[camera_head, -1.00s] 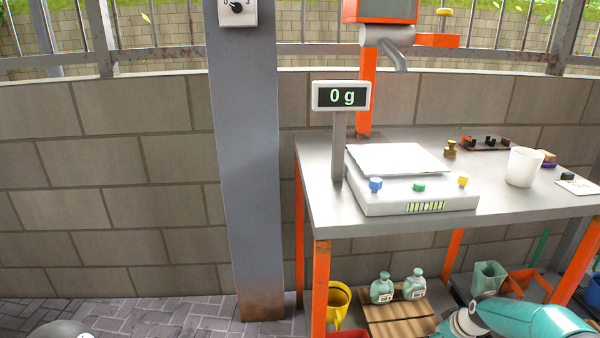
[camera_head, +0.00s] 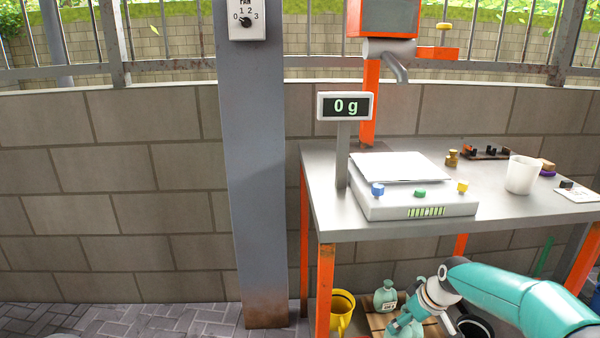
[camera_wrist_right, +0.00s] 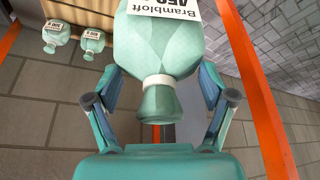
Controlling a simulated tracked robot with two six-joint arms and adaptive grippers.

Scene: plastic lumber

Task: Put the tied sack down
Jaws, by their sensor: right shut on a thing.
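The tied sack (camera_wrist_right: 160,50) is pale green with a pale band round its neck and a white label reading "Brambloft". It fills the upper middle of the right wrist view. My right gripper (camera_wrist_right: 158,98) has a finger on each side of the sack's neck and is shut on it. In the head view my right arm reaches in from the lower right, below the table's front edge. The gripper there is partly cut off, and I cannot clearly tell the held sack from the green shapes beside it. My left gripper is not in view.
A yellow bucket (camera_head: 342,308) is under the table.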

